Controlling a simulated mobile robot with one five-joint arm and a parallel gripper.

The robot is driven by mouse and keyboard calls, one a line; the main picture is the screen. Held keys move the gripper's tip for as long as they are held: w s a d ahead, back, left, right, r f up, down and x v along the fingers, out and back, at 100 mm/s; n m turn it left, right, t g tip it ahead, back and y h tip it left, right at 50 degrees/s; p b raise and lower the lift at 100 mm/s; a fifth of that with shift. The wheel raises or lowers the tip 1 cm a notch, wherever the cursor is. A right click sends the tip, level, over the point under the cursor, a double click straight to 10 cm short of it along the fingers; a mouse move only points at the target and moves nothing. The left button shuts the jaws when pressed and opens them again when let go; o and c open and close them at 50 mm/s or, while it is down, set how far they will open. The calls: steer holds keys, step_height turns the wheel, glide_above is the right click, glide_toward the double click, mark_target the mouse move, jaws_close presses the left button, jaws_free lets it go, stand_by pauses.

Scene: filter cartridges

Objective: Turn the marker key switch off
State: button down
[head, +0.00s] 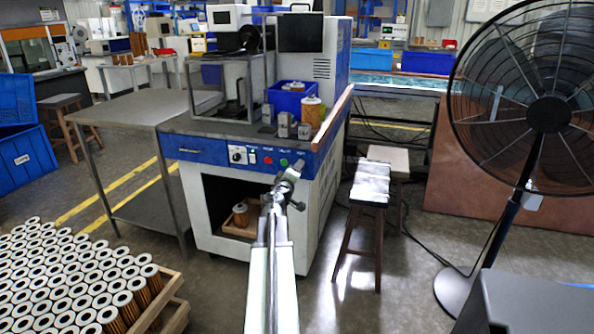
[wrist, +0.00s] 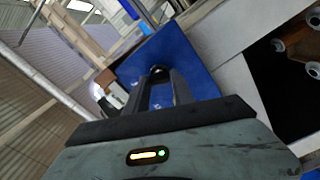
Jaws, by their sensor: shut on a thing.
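The laser marker's blue front panel (head: 215,154) carries a row of controls in the head view. My gripper (head: 297,168) is at the right part of this row, and its fingertips and what they hold are hidden there. In the wrist view the blue panel (wrist: 190,62) lies behind my gripper (wrist: 160,74). The two fingers are a little apart, shut on a small dark knob-like part, the marker key switch (wrist: 158,69), at the panel. The angle it is turned to cannot be made out.
Left of my gripper are a green button (head: 268,160), a red button (head: 284,162) and a white plate with a dark knob (head: 238,155). A wooden stool (head: 371,185) and a large fan (head: 548,115) stand at right. A cartridge tray (head: 165,300) is at lower left.

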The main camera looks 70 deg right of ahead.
steer(key=n, duration=0.4)
steer(key=shift+w+a+f+n, duration=0.1)
steer(key=shift+n, duration=0.3)
stand_by(0.4)
steer(key=c, duration=1.1)
jaws_free()
steer(key=a, duration=0.7)
steer(key=shift+s+a, duration=0.25)
steer(key=shift+a, duration=0.15)
